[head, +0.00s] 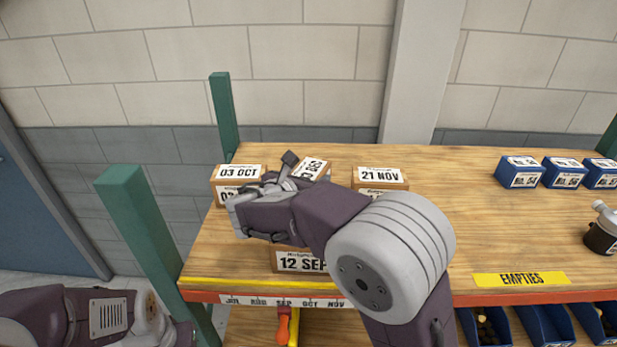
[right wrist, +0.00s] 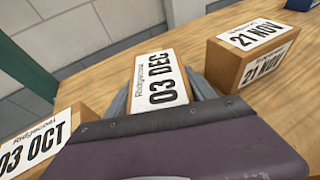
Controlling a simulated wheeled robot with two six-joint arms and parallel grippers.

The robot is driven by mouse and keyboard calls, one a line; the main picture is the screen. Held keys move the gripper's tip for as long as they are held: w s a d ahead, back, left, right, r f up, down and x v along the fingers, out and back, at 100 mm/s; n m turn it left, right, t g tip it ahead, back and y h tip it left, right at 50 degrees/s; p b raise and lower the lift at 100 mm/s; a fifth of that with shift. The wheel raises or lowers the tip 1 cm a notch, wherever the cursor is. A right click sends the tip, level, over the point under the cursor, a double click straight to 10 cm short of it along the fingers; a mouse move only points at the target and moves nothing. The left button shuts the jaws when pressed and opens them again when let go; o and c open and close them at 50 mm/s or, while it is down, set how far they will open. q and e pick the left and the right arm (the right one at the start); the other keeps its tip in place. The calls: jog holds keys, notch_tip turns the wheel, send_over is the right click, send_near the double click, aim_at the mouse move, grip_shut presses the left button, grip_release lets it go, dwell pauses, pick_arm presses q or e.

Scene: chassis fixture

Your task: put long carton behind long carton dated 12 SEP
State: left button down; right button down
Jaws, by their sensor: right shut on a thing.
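The long carton dated 12 SEP (head: 300,262) stands near the shelf's front edge, partly covered by my right arm. My right gripper (head: 291,170) is behind it, shut on a carton dated 03 DEC (head: 314,167). In the right wrist view, the 03 DEC carton (right wrist: 160,80) sits between the two fingers (right wrist: 160,100). It looks turned relative to its neighbours; whether its base touches the shelf is hidden. My left arm shows at the lower left, but its gripper is out of view.
A carton dated 03 OCT (head: 238,172) stands left of the held carton, and one dated 21 NOV (head: 380,177) right. Green posts (head: 150,235) bound the shelf's left side. Blue boxes (head: 520,172) and a dark bottle (head: 602,235) stand right. Middle-right shelf is clear.

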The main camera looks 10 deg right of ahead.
aim_at(316, 160)
jog(key=shift+f, duration=0.35)
jog(key=shift+c, duration=1.2)
grip_release()
notch_tip(316, 160, up, 4)
jog(key=shift+r+b, duration=0.2)
jog(key=shift+b, duration=0.2)
jog(key=s+d+r+b, duration=0.2)
jog(key=s+d+r, duration=0.4)
jog(key=s+d, duration=0.2)
jog(key=shift+s+r, duration=0.3)
